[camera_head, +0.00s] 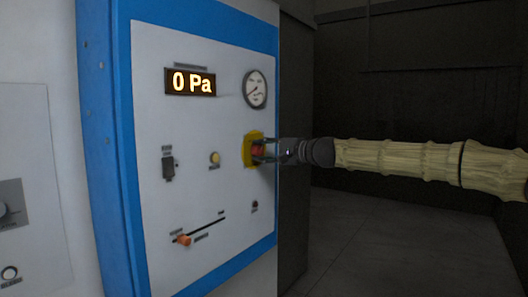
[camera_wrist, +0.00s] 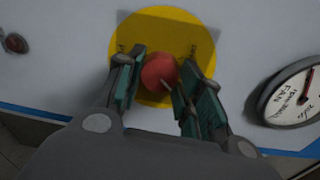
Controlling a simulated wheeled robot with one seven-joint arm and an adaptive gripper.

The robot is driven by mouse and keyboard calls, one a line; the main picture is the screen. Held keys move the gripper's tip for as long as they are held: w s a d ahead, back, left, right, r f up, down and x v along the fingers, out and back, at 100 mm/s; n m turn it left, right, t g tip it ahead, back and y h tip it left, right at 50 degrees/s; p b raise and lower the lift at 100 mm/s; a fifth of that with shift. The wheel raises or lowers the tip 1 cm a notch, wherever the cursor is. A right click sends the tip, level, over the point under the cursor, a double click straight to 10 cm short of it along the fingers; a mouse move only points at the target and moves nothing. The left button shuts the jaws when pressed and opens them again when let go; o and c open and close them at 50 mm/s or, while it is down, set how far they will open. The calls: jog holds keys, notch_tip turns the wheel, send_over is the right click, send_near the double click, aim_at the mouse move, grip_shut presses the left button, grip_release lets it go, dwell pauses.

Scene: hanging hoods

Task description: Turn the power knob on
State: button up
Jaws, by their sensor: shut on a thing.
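The power knob (camera_wrist: 158,72) is red and sits on a yellow plate (camera_wrist: 195,22) with small dark markings. In the head view the knob (camera_head: 257,152) is on the right part of the panel, below the gauge, in front of its yellow plate (camera_head: 247,149). My gripper (camera_wrist: 160,85) reaches it from the right in the head view (camera_head: 262,152). Its fingers lie on either side of the knob and are shut on it. The fingers hide part of the knob and plate.
The white panel (camera_head: 150,110) has a blue frame (camera_head: 121,120). A display (camera_head: 190,82) reads 0 Pa, with a round gauge (camera_head: 255,89) beside it. A black switch (camera_head: 168,167), a yellow button (camera_head: 215,159) and an orange slider (camera_head: 183,240) are nearby. Open floor (camera_head: 400,240) lies right.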

jog(key=shift+d, duration=0.1)
jog(key=o, duration=1)
jog(key=v, duration=1.2)
jog(key=shift+f, duration=0.1)
